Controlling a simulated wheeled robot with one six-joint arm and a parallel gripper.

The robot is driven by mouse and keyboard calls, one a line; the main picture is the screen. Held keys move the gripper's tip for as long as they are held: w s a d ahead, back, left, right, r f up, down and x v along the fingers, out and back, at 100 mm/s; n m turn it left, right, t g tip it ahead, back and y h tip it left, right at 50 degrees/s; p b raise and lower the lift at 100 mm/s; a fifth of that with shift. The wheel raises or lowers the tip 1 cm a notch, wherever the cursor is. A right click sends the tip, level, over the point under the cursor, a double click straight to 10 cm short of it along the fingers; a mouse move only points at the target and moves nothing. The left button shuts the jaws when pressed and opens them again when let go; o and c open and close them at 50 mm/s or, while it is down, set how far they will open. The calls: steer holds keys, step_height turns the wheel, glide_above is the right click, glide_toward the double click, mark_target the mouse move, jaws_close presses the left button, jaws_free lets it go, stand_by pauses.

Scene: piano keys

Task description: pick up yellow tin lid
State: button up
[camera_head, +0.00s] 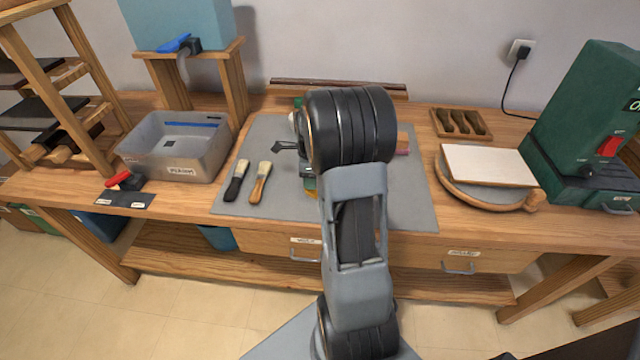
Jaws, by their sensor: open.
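I cannot clearly make out a yellow tin lid. A small yellow-orange patch (311,184) shows on the grey mat (400,210), just left of my arm, mostly covered by it; I cannot tell if it is the lid. My arm rises through the middle of the view and bends over the bench. My gripper is hidden behind the arm's large black joint, so its place relative to the lid does not show. A small dark metal object (290,148) sticks out left of the arm; I cannot tell what it is.
Two brushes (260,182) lie on the mat's left part. A grey bin (175,150) and red-handled tool (124,181) stand farther left. On the right are a white board (488,164), a wooden tray (461,122) and a green machine (590,115). The mat's front right is clear.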

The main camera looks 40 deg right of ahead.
jaws_close()
steer(key=shift+r, duration=0.1)
stand_by(0.4)
